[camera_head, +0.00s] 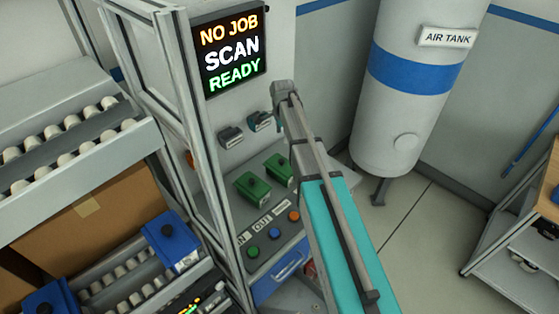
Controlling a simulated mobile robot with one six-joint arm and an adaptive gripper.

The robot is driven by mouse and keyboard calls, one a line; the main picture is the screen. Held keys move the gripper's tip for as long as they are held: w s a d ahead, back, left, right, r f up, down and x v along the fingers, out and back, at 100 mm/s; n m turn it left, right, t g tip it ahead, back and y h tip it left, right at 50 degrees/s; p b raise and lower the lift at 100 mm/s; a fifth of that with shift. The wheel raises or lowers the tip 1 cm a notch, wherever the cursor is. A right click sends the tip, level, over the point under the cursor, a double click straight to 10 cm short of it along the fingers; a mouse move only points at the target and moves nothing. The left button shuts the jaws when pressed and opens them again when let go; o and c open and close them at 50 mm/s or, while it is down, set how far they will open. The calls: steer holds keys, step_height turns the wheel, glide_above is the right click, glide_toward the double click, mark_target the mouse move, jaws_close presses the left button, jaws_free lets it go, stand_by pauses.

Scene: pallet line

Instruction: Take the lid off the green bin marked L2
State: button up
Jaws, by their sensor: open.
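Two small green bins stand side by side on the grey station's ledge, each with a dark knob on top: a left one (253,187) and a right one (279,169). Their lids look to be on. No L2 mark is legible on either, so I cannot tell which is L2. My arm reaches up from the bottom, passing in front of the station to the right of the bins. Its wrist end is above the right bin, near the back panel.
Two small grey fittings (231,137) sit on the panel below the lit sign (232,49). Coloured buttons (274,234) line the ledge's front. A frame post and roller conveyor (70,140) stand left, the air tank (412,85) right. Floor (430,230) is open at right.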

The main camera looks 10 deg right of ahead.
mark_target(281, 160)
steer(key=shift+f, duration=0.15)
step_height(281, 160, down, 8)
steer(key=b, duration=0.8)
steer(key=shift+f+b, duration=0.2)
steer(key=shift+b, duration=0.15)
steer(key=shift+f, duration=0.1)
stand_by(0.5)
steer(key=shift+a+f+b, duration=0.15)
steer(key=shift+f+b, duration=2.35)
steer(key=shift+b, duration=0.1)
steer(key=c, duration=1)
